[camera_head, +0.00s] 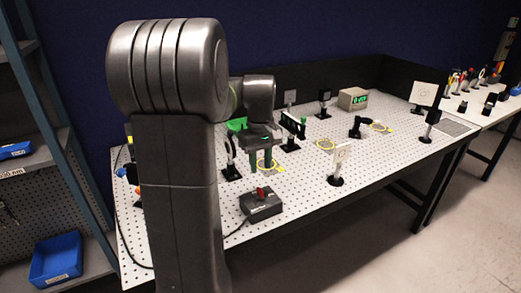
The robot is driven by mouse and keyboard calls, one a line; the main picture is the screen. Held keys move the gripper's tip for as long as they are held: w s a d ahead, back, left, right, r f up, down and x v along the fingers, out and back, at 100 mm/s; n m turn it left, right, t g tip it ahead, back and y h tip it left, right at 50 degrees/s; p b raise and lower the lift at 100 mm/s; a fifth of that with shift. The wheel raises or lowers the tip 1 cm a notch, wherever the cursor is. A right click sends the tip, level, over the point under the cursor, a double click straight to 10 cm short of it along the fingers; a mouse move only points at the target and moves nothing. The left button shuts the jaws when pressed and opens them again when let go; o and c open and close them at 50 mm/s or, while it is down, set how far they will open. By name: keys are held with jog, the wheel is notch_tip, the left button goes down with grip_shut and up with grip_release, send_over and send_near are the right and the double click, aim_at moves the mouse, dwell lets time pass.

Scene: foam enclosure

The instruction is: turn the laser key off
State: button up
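No laser key can be made out clearly. A dark box (261,207) with a red knob (260,192) on top stands near the front edge of the perforated table (330,205); I cannot tell whether the key is on it. My gripper (266,164) hangs over the table behind this box, fingers pointing down. Its two fingers are apart, with nothing visible between them. It is apart from the box. My own arm hides the left part of the table.
Several optics mounts stand around my gripper, including a white plate mount (340,158) and a black post mount (292,128). A beige box with a green display (353,98) stands at the back. A shelf with a blue bin (56,259) is at left. Floor at right is clear.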

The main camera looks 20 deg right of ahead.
notch_tip(320, 180, up, 5)
send_over(260, 189)
jog(key=shift+s, duration=0.1)
dwell(0.5)
notch_tip(260, 189, down, 14)
jog(key=shift+r, duration=0.1)
dwell(0.4)
jog(key=shift+r, duration=0.1)
